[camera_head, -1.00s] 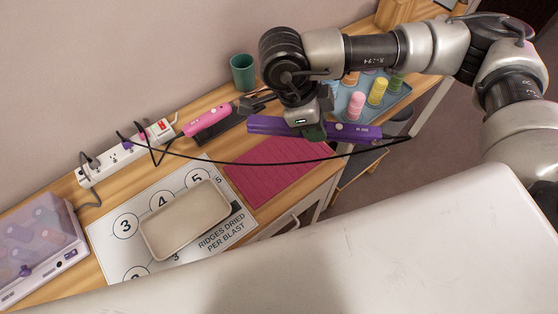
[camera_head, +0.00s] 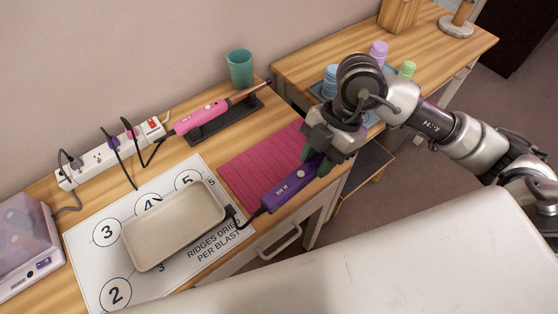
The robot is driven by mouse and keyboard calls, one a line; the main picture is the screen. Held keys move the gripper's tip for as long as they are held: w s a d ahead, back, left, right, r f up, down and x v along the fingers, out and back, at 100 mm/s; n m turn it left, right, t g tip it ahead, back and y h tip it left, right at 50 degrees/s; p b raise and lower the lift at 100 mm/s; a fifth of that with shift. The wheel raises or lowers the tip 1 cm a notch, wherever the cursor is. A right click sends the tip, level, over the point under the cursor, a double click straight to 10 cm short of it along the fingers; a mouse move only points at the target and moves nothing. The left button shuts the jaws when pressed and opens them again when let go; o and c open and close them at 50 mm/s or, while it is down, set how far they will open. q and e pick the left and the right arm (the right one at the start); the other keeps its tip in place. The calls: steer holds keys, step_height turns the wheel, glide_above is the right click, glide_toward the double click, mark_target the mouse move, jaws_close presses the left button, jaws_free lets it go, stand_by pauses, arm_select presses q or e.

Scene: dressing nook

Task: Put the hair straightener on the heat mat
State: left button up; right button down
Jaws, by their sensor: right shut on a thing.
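The purple hair straightener (camera_head: 284,194) lies lengthwise along the front edge of the pink ridged heat mat (camera_head: 250,164), partly over it, with its cord end toward the left. My right gripper (camera_head: 319,161) is shut on its far right end, above the mat's right side. The gripper hides that end and the mat's right corner. I cannot tell whether the straightener touches the mat or is just above it. My left gripper is not in view.
A pink curling tool (camera_head: 202,117) rests on a dark stand behind the mat, beside a green cup (camera_head: 240,69). A cream tray (camera_head: 174,224) sits on a numbered sheet (camera_head: 91,258) at left. A power strip (camera_head: 102,158) lies along the wall.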

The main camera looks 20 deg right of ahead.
steer(key=shift+w+a+f+m, duration=0.1)
steer(key=shift+f+m, duration=0.05)
steer(key=shift+m, duration=0.15)
glide_above(274, 164)
steer(key=d, duration=0.2)
steer(key=f, duration=0.6)
steer(key=shift+w+a+f, duration=0.25)
steer(key=shift+w+f, duration=0.05)
steer(key=shift+f, duration=0.05)
step_height(274, 164, down, 4)
steer(key=shift+f, duration=0.1)
steer(key=c, duration=0.8)
jaws_free()
steer(key=v, duration=1.2)
